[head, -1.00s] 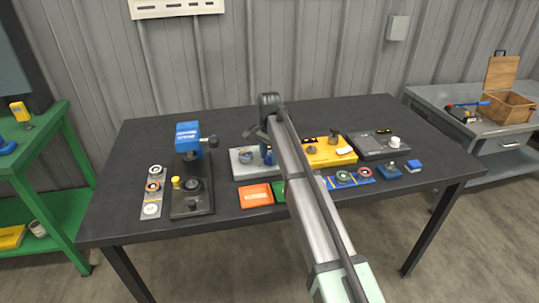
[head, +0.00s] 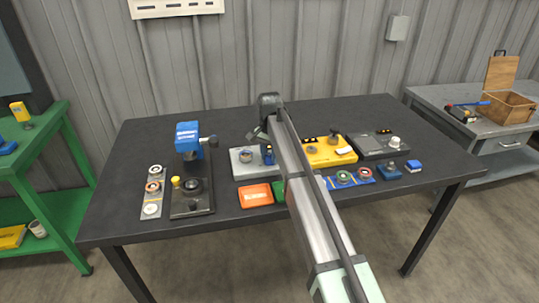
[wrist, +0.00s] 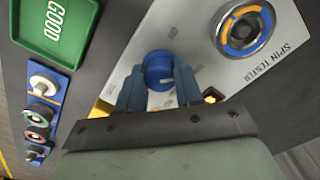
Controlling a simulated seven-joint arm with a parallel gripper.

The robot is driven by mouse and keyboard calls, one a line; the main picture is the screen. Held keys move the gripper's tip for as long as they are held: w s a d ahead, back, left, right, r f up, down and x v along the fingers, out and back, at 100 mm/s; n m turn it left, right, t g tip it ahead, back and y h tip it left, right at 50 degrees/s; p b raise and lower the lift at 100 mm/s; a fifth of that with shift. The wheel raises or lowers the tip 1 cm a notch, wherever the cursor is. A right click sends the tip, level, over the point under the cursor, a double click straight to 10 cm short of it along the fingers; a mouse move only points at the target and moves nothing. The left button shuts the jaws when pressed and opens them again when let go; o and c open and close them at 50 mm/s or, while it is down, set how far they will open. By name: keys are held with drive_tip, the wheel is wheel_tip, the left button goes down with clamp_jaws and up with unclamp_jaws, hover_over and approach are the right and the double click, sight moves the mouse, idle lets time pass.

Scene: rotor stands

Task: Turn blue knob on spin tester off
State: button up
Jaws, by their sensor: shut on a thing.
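The spin tester is a pale grey plate (wrist: 199,38) with its name printed on it; in the head view it (head: 239,172) sits mid-table, partly behind my arm. Its round blue knob (wrist: 157,66) has a short pale mark towards its lower right in the wrist view. My gripper (wrist: 159,86) is shut on the knob, with one blue-grey finger on each side. In the head view the knob and fingertips are hard to tell apart.
A green tray marked GOOD (wrist: 55,27) and a blue holder with rings (wrist: 41,115) lie beside the tester. An orange tray (head: 256,195) lies in front. A yellow device (head: 325,154) stands to the right, a blue-topped press (head: 188,138) to the left. The table's back is clear.

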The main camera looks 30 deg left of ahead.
sight(270, 155)
drive_tip(key=n, duration=0.6)
drive_tip(key=shift+n, duration=0.3)
drive_tip(key=n, duration=0.5)
drive_tip(key=shift+w+d, duration=0.1)
idle(0.3)
drive_tip(key=o, duration=1)
drive_tip(key=shift+o, duration=0.2)
wheel_tip(270, 155, up, 14)
drive_tip(key=shift+f, duration=0.1)
